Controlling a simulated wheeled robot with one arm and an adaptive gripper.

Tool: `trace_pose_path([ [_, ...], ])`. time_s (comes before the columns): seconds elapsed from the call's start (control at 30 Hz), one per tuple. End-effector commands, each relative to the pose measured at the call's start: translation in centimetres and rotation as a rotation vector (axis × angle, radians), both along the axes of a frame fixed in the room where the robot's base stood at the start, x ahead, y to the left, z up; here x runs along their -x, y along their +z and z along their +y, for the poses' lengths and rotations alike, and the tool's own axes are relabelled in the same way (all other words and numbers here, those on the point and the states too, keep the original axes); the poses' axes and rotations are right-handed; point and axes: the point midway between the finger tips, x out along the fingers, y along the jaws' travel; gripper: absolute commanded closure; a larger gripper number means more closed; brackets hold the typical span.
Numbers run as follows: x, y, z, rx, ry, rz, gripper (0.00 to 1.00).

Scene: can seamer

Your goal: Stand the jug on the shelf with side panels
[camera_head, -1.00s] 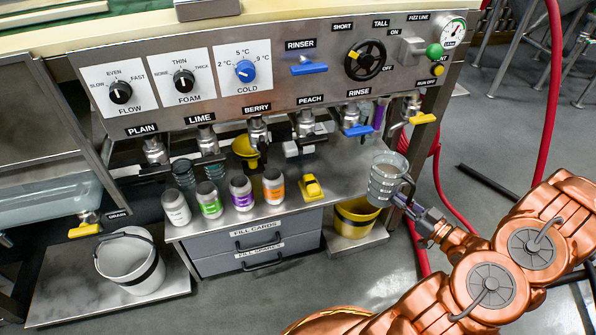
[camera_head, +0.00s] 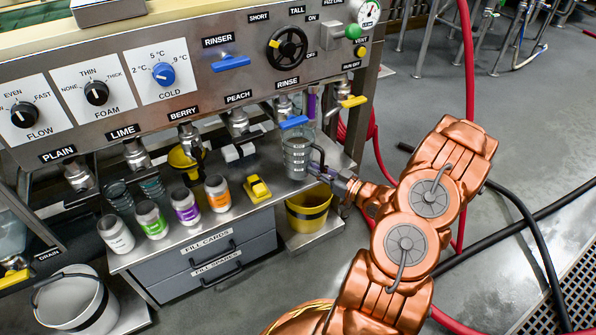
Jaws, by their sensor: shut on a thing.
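The jug (camera_head: 297,158) is a see-through grey vessel with markings and a dark handle on its right side. It is upright, at the right end of the steel shelf (camera_head: 262,168) below the taps, under the RINSE label. I cannot tell whether its base touches the surface. My gripper (camera_head: 322,172) comes from the right and is shut on the jug's handle; its fingertips are partly hidden. No side panels show clearly on this shelf, so I cannot tell whether it is the one named.
Several lidded jars (camera_head: 187,206) and a yellow block (camera_head: 257,189) stand left of the jug. A blue tap lever (camera_head: 294,122) is close above it. A yellow bucket (camera_head: 309,212) sits below. Red hoses (camera_head: 372,140) hang at the right. A white bucket (camera_head: 75,300) stands lower left.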

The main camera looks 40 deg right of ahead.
Motion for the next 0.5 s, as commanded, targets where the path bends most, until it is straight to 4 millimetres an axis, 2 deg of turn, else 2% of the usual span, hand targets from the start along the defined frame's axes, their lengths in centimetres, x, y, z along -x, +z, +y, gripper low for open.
trace_pose_path([
  [0.3, -4.0, -0.1, 1.4, 0.001, 0.003, -0.003, 1.0],
  [0.5, -5.9, 0.0, 1.9, 0.001, 0.001, -0.003, 1.0],
])
